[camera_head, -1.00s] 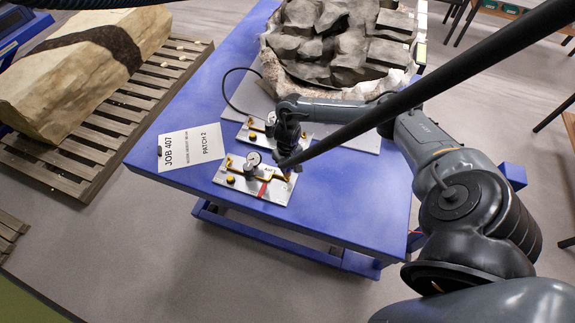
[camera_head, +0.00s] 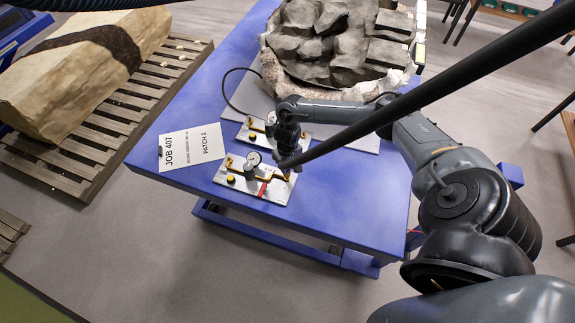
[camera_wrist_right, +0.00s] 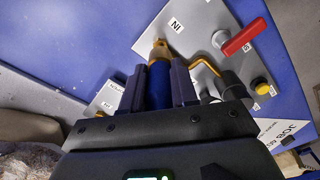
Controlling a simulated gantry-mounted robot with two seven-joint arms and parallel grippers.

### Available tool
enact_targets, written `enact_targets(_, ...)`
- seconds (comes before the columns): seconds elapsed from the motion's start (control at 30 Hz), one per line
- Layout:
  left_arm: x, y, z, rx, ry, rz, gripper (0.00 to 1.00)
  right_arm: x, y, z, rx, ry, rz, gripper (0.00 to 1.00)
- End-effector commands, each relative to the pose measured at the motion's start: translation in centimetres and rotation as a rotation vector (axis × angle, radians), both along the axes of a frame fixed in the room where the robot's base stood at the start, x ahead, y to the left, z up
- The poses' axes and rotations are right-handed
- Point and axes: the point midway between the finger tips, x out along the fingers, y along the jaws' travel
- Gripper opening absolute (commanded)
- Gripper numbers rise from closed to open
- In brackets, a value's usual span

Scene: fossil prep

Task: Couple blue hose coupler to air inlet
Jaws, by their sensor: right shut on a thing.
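My right gripper (camera_wrist_right: 160,72) is shut on the blue hose coupler (camera_wrist_right: 160,88), which shows between its two fingers in the right wrist view. The brass air inlet (camera_wrist_right: 159,48), beside a label reading "IN", lies straight ahead of the coupler. The two line up and appear to meet, but I cannot tell whether they are locked together. In the head view my right gripper (camera_head: 287,163) is over the right end of the nearer valve panel (camera_head: 227,181). The coupler and inlet are mostly hidden there by the arm. My left gripper is not in view.
The nearer panel carries a gauge (camera_head: 253,158) and a red lever (camera_wrist_right: 240,38). A second panel (camera_head: 260,138) sits just behind it. A job sheet (camera_head: 191,147) lies left on the blue table (camera_head: 330,211). A fossil block (camera_head: 340,45) stands at the back.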

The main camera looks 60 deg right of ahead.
Motion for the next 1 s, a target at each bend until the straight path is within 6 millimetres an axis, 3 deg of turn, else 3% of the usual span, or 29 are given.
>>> enact_targets(0.7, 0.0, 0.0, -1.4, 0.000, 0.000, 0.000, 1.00, 0.0, 0.0, -2.6, 0.000, -0.001, 0.000, 0.00)
enact_targets(1.0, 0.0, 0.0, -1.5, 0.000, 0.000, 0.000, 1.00, 0.0, 0.0, -2.9, 0.000, 0.000, 0.000, 0.00)
